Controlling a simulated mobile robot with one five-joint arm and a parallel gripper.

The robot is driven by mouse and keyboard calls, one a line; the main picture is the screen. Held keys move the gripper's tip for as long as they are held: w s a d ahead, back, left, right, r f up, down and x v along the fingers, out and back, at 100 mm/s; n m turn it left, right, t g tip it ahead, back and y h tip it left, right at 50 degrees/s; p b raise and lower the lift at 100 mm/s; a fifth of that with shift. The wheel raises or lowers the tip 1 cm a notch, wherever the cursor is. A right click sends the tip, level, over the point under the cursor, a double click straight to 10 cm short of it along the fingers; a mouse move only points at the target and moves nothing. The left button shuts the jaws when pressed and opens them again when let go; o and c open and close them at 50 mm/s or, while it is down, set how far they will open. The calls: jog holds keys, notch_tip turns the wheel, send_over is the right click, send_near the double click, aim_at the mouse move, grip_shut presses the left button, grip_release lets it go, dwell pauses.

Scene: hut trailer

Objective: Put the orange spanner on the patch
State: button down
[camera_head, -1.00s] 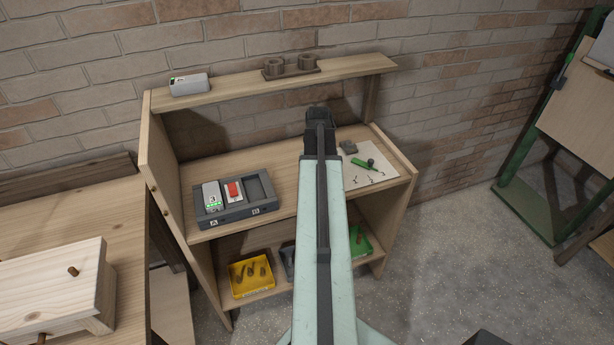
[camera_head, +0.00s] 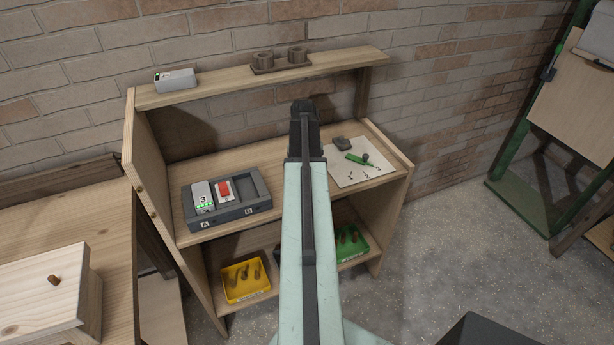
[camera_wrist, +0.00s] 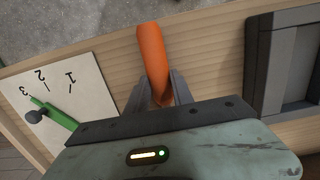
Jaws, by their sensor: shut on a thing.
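The orange spanner (camera_wrist: 153,58) is between the two fingers of my gripper (camera_wrist: 160,92) in the wrist view. The gripper is shut on it, and the spanner's far end points up in the picture, over the wooden bench top. In the head view my gripper (camera_head: 304,108) is above the bench, left of the white sheet, and the spanner cannot be made out there. The white sheet (camera_head: 345,179) marked 1, 2, 3 lies at the bench's right end and is the only patch-like area I see. It also shows at left in the wrist view (camera_wrist: 88,104).
A dark tray (camera_head: 234,214) with compartments stands left on the bench (camera_head: 177,180). A shelf (camera_head: 220,84) runs above. Yellow (camera_head: 240,291) and green (camera_head: 352,256) bins sit below.

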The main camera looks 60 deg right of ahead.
jog(key=shift+f, duration=0.25)
jog(key=c, duration=1.1)
grip_release()
jog(key=shift+r, duration=0.1)
notch_tip(320, 180, up, 12)
jog(key=p, duration=1.2)
jog(key=shift+w+d+r, duration=0.2)
jog(key=shift+w+d, duration=0.05)
jog(key=shift+w, duration=0.15)
